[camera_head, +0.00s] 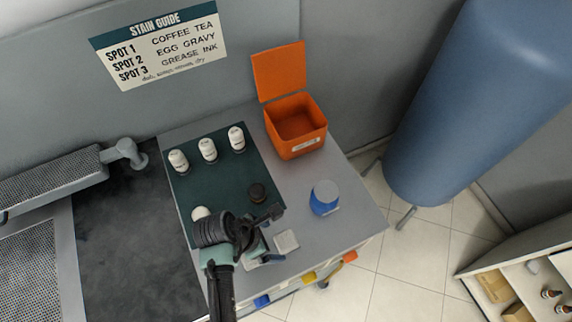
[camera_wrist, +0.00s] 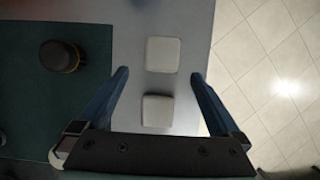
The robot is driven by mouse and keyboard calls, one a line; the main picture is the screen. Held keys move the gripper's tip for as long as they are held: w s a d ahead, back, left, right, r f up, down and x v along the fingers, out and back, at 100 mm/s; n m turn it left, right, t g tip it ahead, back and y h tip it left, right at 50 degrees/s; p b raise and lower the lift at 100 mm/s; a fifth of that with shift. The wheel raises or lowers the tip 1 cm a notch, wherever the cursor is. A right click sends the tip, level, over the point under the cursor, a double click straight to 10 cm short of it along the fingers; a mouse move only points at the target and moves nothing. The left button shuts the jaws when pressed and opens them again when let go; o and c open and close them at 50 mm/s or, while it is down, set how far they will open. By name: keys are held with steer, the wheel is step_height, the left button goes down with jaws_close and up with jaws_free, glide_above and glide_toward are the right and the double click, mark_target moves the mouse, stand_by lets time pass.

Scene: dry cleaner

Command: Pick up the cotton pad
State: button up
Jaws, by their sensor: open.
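Two pale, square cotton pads lie on the grey counter. In the wrist view one pad (camera_wrist: 163,55) is at the upper middle, level with and just beyond the fingertips, and the other pad (camera_wrist: 157,110) is nearer my palm. In the head view one pad (camera_head: 286,242) shows clearly just right of my gripper; the other is largely hidden by it. My gripper (camera_wrist: 160,76) is open and empty, with one blue finger on each side of the pads' column. It appears above the counter; the exact height is unclear.
A dark green mat (camera_head: 214,170) holds several white-capped bottles and a dark round item (camera_head: 257,192). A blue-sided container (camera_head: 324,197) stands right of the pads. An open orange box (camera_head: 297,125) is at the back. The counter's right edge drops to tiled floor.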

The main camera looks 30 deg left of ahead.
mark_target(282, 243)
steer(key=shift+d+p+x, duration=0.2)
steer(key=shift+p+x, duration=0.35)
steer(key=shift+x, duration=2.15)
steer(key=c, duration=1.5)
steer(key=shift+r+b, duration=0.35)
steer(key=shift+r, duration=4.75)
